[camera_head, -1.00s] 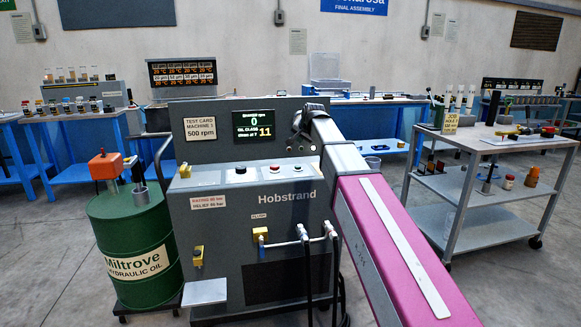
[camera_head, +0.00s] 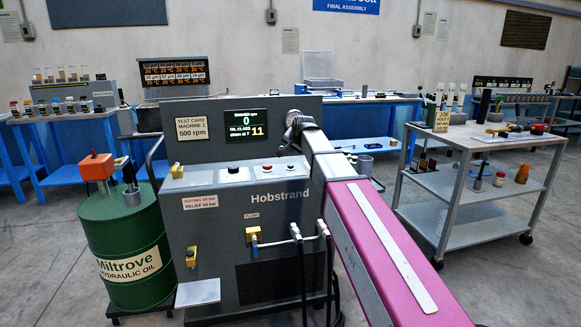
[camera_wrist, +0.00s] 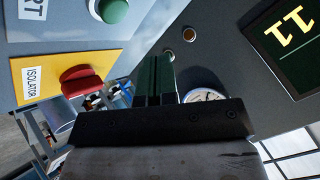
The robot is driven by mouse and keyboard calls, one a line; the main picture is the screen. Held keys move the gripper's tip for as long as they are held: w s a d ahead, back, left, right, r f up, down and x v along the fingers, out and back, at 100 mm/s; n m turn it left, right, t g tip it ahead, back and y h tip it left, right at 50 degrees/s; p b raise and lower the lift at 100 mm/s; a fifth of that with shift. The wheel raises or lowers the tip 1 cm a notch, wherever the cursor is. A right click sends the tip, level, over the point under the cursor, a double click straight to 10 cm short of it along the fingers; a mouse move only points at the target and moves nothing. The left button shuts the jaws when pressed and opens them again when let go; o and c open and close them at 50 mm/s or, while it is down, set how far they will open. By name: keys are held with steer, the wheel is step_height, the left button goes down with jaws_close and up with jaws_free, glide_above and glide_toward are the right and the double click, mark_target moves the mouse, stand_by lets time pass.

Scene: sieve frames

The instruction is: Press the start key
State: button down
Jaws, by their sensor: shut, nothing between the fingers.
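The start key is a round green button (camera_wrist: 114,10) at the top of the wrist view, cut off by the frame edge. A label ending in "RT" (camera_wrist: 33,9) is beside it on the grey panel. My gripper (camera_wrist: 155,62) is shut, with its dark fingers together and empty. The fingertips appear below and right of the green button in the picture, apart from it. In the head view my gripper (camera_head: 297,122) is at the right end of the Hobstrand machine (camera_head: 225,222).
A red isolator knob (camera_wrist: 82,80) sits on a yellow plate close to the fingers. A round gauge (camera_wrist: 204,95) and a display (camera_wrist: 292,38) reading 11 are nearby. A grey cart (camera_head: 470,200) stands at right, a green drum (camera_head: 125,250) at left.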

mark_target(292, 165)
steer(key=shift+f, duration=1.8)
steer(key=shift+f, duration=0.15)
stand_by(0.6)
steer(key=shift+f, duration=0.25)
steer(key=shift+f, duration=0.45)
stand_by(0.8)
steer(key=shift+r, duration=0.85)
steer(key=shift+r, duration=0.15)
steer(key=shift+r, duration=2.4)
